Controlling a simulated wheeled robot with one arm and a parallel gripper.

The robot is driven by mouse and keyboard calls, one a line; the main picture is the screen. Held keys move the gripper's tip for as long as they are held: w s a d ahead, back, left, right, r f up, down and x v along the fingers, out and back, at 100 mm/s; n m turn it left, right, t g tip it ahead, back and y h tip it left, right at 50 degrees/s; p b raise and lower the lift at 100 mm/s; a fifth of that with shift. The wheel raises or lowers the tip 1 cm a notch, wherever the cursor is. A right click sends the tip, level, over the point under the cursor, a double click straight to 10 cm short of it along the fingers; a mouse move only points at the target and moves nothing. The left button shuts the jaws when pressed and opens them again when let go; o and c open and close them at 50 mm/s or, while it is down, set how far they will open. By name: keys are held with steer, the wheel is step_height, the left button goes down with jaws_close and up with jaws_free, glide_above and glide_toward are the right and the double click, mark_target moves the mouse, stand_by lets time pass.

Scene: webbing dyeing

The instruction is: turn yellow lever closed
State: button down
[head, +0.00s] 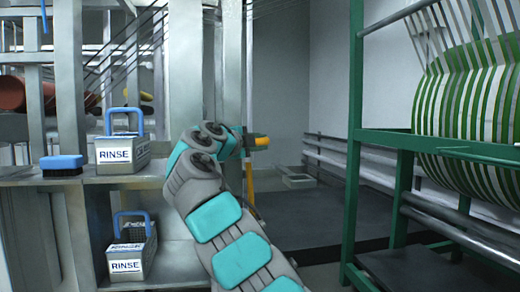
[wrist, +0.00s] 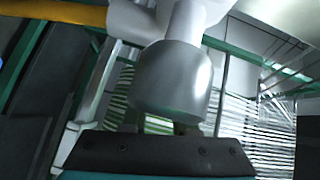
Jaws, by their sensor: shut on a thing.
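The yellow lever (head: 259,141) shows in the head view as a short yellow piece just past the end of my arm, on a yellow upright pipe (head: 250,182). My gripper (head: 243,142) is at the lever and shut on it, though my wrist hides much of the contact. In the wrist view a pale grey cylinder (wrist: 172,82) of the valve fills the middle and covers most of my fingers (wrist: 158,128). The gripped part of the lever is hidden there. A yellow bar (wrist: 55,12) crosses the top left corner.
A metal post stands left of my arm. Left shelves hold two RINSE boxes (head: 122,153) (head: 130,260) and a blue brush (head: 62,165). A green rack (head: 357,150) with a green-and-white webbing roll (head: 470,115) stands right.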

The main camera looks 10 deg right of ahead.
steer(key=b, duration=0.1)
steer(key=n+t+h+b, duration=0.1)
steer(key=shift+w+a+r+b, duration=0.1)
steer(key=shift+r+b, duration=0.15)
steer(key=shift+b, duration=0.05)
steer(key=a+r+n+t+y+b, duration=0.3)
steer(key=n+t+b, duration=0.3)
steer(key=n, duration=0.5)
steer(key=a+r+n+t+y+b, duration=0.4)
steer(key=n+t+y+b, duration=0.1)
steer(key=n, duration=0.5)
steer(key=shift+a+r+n+t+b, duration=0.2)
steer(key=shift+a+n+t+b, duration=0.3)
steer(key=shift+t, duration=0.8)
steer(key=shift+y, duration=0.4)
steer(key=c, duration=0.7)
jaws_free()
steer(key=shift+d, duration=0.1)
steer(key=shift+b+v, duration=1.85)
steer(key=shift+v, duration=2.1)
